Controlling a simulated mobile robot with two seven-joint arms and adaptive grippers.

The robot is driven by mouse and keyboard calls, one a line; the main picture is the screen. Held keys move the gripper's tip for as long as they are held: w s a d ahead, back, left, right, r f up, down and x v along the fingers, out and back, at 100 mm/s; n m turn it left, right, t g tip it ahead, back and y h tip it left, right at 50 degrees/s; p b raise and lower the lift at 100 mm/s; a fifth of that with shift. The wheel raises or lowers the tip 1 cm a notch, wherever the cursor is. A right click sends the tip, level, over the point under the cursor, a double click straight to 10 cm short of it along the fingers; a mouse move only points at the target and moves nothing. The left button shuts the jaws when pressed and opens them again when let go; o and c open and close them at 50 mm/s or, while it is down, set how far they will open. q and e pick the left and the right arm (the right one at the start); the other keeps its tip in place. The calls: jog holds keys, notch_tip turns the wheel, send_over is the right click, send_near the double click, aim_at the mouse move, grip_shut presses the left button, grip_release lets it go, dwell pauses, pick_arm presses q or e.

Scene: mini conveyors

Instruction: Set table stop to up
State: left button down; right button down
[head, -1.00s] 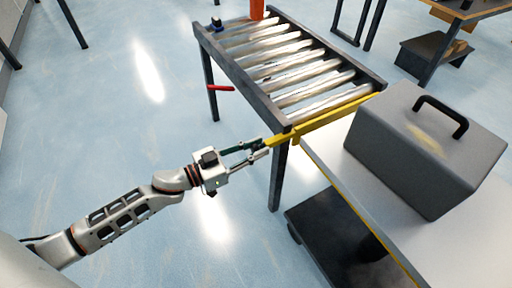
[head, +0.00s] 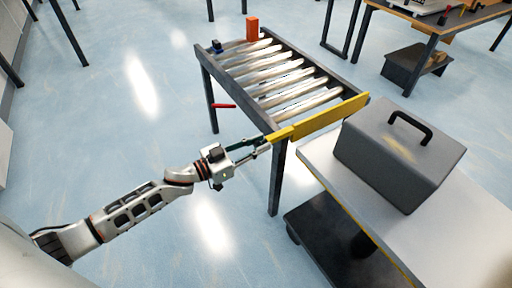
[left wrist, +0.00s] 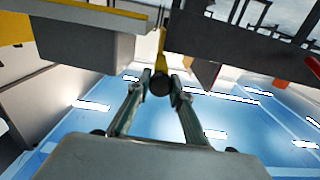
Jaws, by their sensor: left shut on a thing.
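The table stop is a yellow plate (head: 325,118) across the near end of the roller conveyor table (head: 275,75). It stands above the rollers at that end, with its broad face showing. Its yellow handle (head: 280,136) sticks out to the left. My left gripper (head: 265,143) is shut on the handle's end. In the left wrist view the fingers (left wrist: 160,82) close around a dark round end below a yellow strip (left wrist: 161,48). My right gripper is not in view.
A grey case (head: 400,150) with a black handle stands on a white-topped cart (head: 335,165) close to the conveyor's near end. An orange block (head: 252,28) is at the far end. A red lever (head: 224,106) sticks out on the left. The floor at left is clear.

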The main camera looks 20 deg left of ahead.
pick_arm(q)
jog(key=c, duration=1.8)
grip_release()
jog(key=shift+f, duration=0.1)
jog(key=v, duration=1.2)
